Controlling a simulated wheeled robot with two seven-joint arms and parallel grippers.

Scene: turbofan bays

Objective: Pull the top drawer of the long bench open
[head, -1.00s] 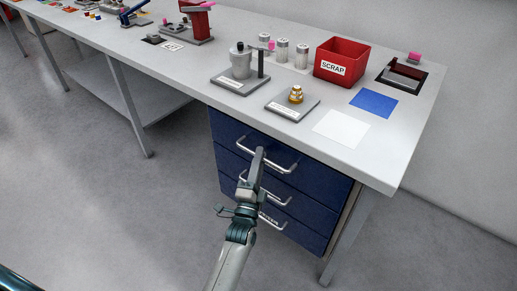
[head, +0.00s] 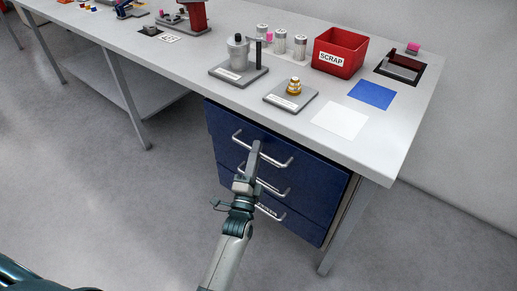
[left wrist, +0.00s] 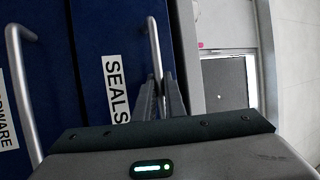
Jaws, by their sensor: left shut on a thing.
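The long bench (head: 180,62) carries a dark blue drawer unit with several bar handles. The top drawer (head: 312,170) is the uppermost front, under the bench top. Its label reads SEALS (left wrist: 116,88) in the left wrist view. My left gripper (head: 256,148) reaches up from below and is shut on the silver top handle (head: 282,161), near its middle. The same handle (left wrist: 153,45) runs between the fingers (left wrist: 160,98) in the left wrist view. The drawer looks about flush; a small gap cannot be told. My right gripper is not in view.
A lower drawer handle (head: 272,189) lies just below my gripper. On the bench stand a red SCRAP bin (head: 340,52), a grey fixture (head: 239,65) and a plate with a brass part (head: 292,95). The floor (head: 130,215) before the drawers is clear.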

